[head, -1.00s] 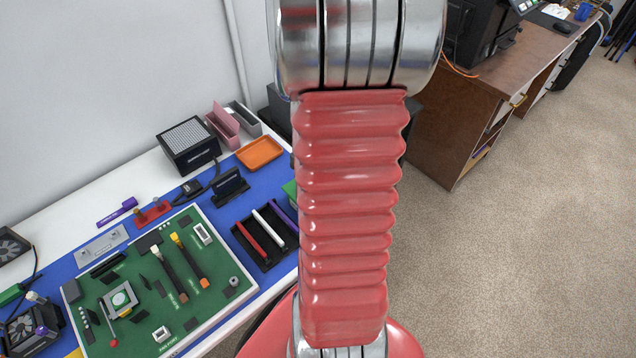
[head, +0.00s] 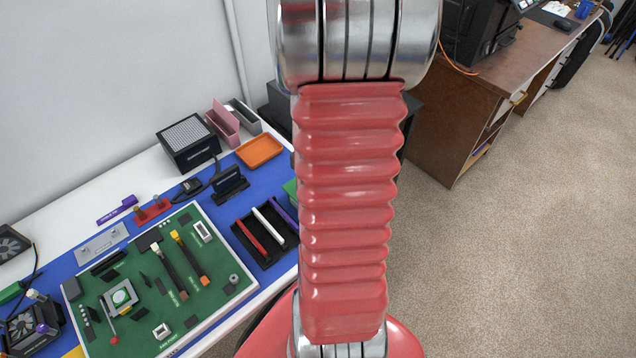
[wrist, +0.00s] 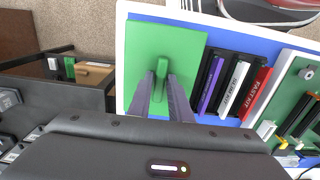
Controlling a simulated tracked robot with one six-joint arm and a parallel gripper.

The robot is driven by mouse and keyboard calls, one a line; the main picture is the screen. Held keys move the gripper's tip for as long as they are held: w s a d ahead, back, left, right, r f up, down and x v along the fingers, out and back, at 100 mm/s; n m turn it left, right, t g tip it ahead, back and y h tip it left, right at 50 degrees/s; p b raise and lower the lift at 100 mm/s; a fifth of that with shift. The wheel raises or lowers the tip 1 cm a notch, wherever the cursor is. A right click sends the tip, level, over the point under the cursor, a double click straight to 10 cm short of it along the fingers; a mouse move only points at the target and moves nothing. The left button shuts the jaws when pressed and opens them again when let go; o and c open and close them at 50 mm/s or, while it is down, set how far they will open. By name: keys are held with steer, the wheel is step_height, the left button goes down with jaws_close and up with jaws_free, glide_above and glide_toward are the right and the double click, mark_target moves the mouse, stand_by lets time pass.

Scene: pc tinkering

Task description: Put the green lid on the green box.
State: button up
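A flat green square, seemingly the green lid (wrist: 190,50), shows from above in the wrist view, with a raised green handle (wrist: 162,66) in its middle. My gripper (wrist: 161,78) comes in from below in that view, with one dark finger on each side of the handle. I cannot tell whether the fingers press on it. I cannot make out the green box apart from the lid, or whether the lid rests on it. In the head view, only a sliver of a green thing (head: 290,187) shows beside my arm, which hides the rest and my gripper.
A black holder with purple, white and red kits (wrist: 234,85) stands close right of the lid. The table's white edge (wrist: 121,60) is close left of the lid.

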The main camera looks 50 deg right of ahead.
steer(key=shift+o, duration=0.4)
steer(key=o, duration=0.5)
steer(key=shift+r, duration=0.1)
steer(key=shift+r, duration=3.95)
